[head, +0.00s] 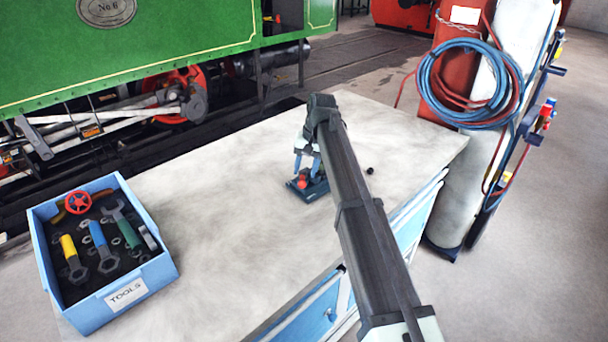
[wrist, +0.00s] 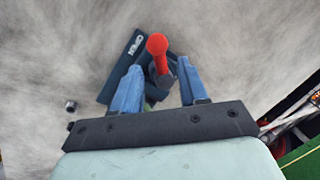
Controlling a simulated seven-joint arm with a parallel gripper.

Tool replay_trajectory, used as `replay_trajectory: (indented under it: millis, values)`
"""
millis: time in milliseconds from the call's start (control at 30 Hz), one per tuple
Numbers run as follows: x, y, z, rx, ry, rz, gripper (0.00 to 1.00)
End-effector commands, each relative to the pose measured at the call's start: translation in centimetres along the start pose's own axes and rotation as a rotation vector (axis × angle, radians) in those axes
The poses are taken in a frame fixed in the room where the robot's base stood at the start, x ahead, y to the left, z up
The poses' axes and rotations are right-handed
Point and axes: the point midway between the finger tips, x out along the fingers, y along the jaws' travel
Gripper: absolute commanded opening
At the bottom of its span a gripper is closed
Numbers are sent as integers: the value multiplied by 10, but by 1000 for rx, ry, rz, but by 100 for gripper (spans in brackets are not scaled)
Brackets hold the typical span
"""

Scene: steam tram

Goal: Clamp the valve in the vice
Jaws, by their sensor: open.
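A dark blue device with a red-knobbed handle, which looks like the vice (head: 318,189), stands on the bench. In the wrist view the vice's blue base (wrist: 120,62) carries white lettering, and its red knob (wrist: 157,44) points up the picture. My gripper (head: 307,160) is over the vice, pointing down. In the wrist view my open gripper (wrist: 160,70) has one blue finger on each side of the handle; I cannot tell whether they touch it. A red handwheel on a brass-coloured body, which looks like the valve (head: 78,202), lies in the toolbox. The vice's jaws are hidden.
The blue toolbox (head: 155,280) at the bench's left holds wrenches and nuts. A small dark nut (head: 370,170) lies right of the vice and shows in the wrist view (wrist: 71,105). The bench (head: 220,220) is clear between toolbox and vice. Gas cylinders (head: 462,190) stand right.

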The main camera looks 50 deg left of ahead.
Motion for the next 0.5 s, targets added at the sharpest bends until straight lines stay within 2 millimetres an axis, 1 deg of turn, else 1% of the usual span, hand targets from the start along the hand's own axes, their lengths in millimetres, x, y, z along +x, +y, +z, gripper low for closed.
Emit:
replay_trajectory:
  millis: [33,100,200,333,500]
  values:
    - [7,0,1,0,-2,0,43]
    - [15,0,1,0,-2,0,43]
    - [21,0,0,0,-1,0,43]
    - [26,0,0,0,0,0,43]
    - [27,0,0,0,0,0,43]
